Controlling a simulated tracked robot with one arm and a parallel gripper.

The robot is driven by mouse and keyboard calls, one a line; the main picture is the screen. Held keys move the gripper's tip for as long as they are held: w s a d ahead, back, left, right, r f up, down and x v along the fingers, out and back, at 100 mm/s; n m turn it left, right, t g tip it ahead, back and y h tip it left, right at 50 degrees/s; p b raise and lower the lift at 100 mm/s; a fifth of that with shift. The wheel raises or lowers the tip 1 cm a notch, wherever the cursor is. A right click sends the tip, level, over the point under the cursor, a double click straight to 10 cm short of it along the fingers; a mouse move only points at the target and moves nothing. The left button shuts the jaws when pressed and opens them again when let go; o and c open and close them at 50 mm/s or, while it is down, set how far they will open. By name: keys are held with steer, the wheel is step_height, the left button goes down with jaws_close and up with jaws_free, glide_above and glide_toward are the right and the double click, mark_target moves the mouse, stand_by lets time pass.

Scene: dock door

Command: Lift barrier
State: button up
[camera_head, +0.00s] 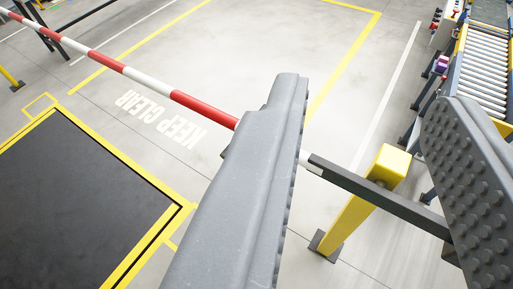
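The barrier is a red and white striped pole (149,81) that runs from the upper left down to the middle. It looks level above the floor. Its right end joins a dark bar (370,187) at a yellow post (357,207) with a dark foot. My gripper (375,150) is open, its two grey fingers wide apart, the left one smooth on its outer side and the right one showing a studded pad. The dark bar and the post show between the fingers. The left finger hides part of the pole. I cannot tell whether either finger touches the barrier.
A dark floor plate (75,195) with a yellow border lies at the lower left. White "KEEP CLEAR" lettering (160,118) is painted on the floor beyond it. A roller conveyor (484,70) stands at the upper right. A dark stand (42,22) is at the pole's far end. The floor beyond is clear.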

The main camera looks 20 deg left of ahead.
steer(key=shift+d, duration=0.15)
steer(key=shift+o, duration=0.7)
steer(key=w+a+f+t+y+b, duration=0.1)
steer(key=w+a+f+t+b, duration=0.15)
steer(key=w+a+f, duration=0.9)
steer(key=w+a+f+t+y+b, duration=0.1)
steer(key=w+a+f+b, duration=0.2)
steer(key=w+a+f, duration=0.8)
steer(key=w+a+f+m+t+h+b, duration=0.1)
steer(key=w+f+h, duration=0.15)
steer(key=f, duration=0.85)
steer(key=w+a+f+m+h+b, duration=0.1)
steer(key=w+f, duration=0.3)
steer(key=f, duration=0.6)
steer(key=s+a+f+n+t+h+b, duration=0.1)
steer(key=s+f+h, duration=0.15)
steer(key=f, duration=0.55)
steer(key=s+a+f+t+h+b, duration=0.15)
steer(key=s+f, duration=0.25)
steer(key=f, duration=0.5)
steer(key=shift+g+h, duration=0.35)
steer(key=shift+g, duration=0.05)
steer(key=b+x, duration=0.1)
steer(key=x, duration=1.2)
steer(key=shift+w+d+r+b, duration=0.25)
steer(key=shift+d+b, duration=0.05)
steer(key=shift+b, duration=0.1)
